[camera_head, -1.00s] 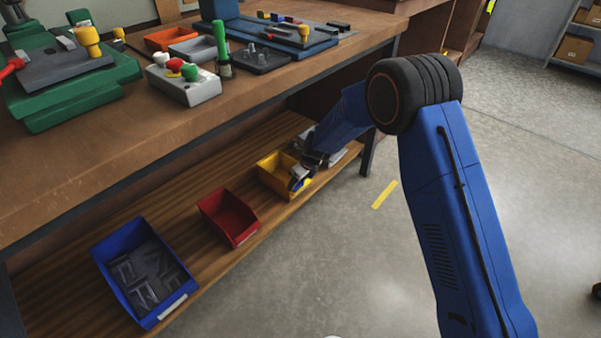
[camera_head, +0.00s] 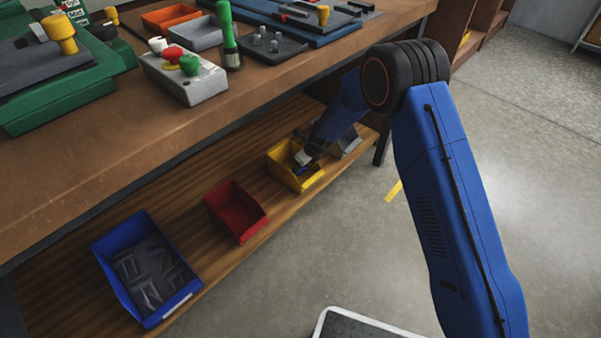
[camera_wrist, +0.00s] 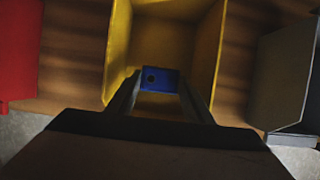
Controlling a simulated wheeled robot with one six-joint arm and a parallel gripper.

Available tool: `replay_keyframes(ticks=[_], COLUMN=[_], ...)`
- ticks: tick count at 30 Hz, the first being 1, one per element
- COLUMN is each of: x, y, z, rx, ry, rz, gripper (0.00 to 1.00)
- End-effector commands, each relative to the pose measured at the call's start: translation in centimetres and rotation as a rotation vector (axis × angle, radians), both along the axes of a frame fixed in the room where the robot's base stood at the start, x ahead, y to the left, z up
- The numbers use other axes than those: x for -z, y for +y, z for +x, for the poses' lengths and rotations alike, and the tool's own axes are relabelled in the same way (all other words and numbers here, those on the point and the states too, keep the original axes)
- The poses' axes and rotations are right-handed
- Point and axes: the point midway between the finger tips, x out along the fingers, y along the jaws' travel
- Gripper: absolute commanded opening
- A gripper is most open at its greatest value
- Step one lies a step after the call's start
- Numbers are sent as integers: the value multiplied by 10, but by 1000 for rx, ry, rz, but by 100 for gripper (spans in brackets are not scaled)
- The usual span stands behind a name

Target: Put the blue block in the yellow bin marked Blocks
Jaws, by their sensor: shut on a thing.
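The yellow bin (camera_head: 307,183) stands on the low wooden shelf under the workbench. In the wrist view the yellow bin (camera_wrist: 121,45) opens in front of my gripper. The blue block (camera_wrist: 160,79) is between the two fingertips of my gripper (camera_wrist: 158,86), with a dark round spot on its face. My gripper is shut on it, over the bin's opening; its exact height above the bin floor is hard to judge. In the head view my gripper (camera_head: 303,158) is small and partly hidden by my arm. The bin's marking is not readable.
A red bin (camera_head: 237,211) stands left of the yellow bin. A blue bin (camera_head: 147,268) with dark metal parts stands further left. A grey object (camera_wrist: 283,80) is close on the right. The workbench top (camera_head: 120,150) overhangs the shelf.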

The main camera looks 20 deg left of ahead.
Motion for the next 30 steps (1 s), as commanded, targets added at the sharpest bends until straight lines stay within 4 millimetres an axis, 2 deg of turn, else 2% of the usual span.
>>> replay_keyframes(ticks=[6,9,21,22,24,30], x=[28,35,39,39,38,38], y=[0,0,0,0,0,0], z=[-1,0,0,0,0,0], rx=[1,1,0,0,0,0], ry=[3,2,0,0,0,0], rz=[-1,-1,-1,-1,-1,-1], gripper=[21,21,21,51,65,65])
